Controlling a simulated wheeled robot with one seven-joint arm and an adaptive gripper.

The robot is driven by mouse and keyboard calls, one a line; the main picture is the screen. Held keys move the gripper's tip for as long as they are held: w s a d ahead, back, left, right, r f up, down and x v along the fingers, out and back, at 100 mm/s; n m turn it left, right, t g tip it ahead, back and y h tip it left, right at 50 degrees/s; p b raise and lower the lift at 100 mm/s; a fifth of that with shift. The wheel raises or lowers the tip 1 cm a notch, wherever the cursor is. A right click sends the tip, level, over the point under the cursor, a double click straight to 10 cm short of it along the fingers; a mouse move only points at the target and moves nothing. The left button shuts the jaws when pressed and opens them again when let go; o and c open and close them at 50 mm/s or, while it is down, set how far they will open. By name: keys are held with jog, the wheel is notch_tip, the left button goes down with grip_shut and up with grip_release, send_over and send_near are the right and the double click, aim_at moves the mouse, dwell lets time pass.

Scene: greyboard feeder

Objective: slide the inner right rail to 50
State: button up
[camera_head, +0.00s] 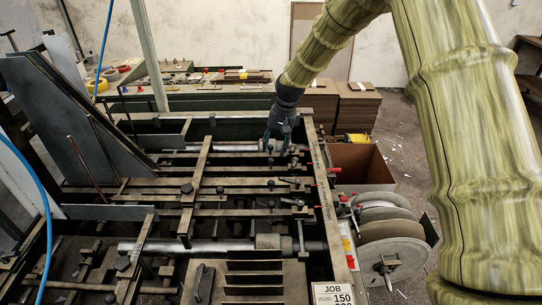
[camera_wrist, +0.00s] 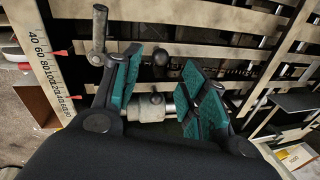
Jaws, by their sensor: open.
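My gripper (camera_head: 277,147) is open over the far part of the feeder frame. In the wrist view its two teal-padded fingers (camera_wrist: 162,88) stand apart, one on each side of a metal collar with a round knob (camera_wrist: 155,98) on a cross shaft. I cannot see whether either finger touches it. The number scale (camera_wrist: 50,68) runs along the frame's side beam, with red pointers (camera_wrist: 59,52) beside it. In the head view this beam (camera_head: 325,195) is on the right. I cannot tell which bar is the inner right rail, nor its reading.
A lever handle (camera_wrist: 100,28) stands close to one finger. Several cross bars, knobs and a clamp lever (camera_head: 293,202) fill the frame. A long diagonal bar (camera_head: 198,172) crosses it. A reel (camera_head: 390,250) and a JOB sign (camera_head: 333,294) are at the right.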

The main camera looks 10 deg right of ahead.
aim_at(271, 159)
jog(key=shift+w+a+f+p, duration=0.1)
jog(key=shift+a+f+p, duration=0.2)
jog(key=shift+f, duration=0.65)
jog(key=shift+a+f+p, duration=0.15)
jog(key=shift+f+p, duration=0.2)
jog(key=shift+f, duration=0.6)
jog(key=shift+w+a+f+p, duration=0.1)
jog(key=shift+a+f+p, duration=0.2)
jog(key=shift+f, duration=0.65)
jog(key=shift+d, duration=0.1)
grip_shut()
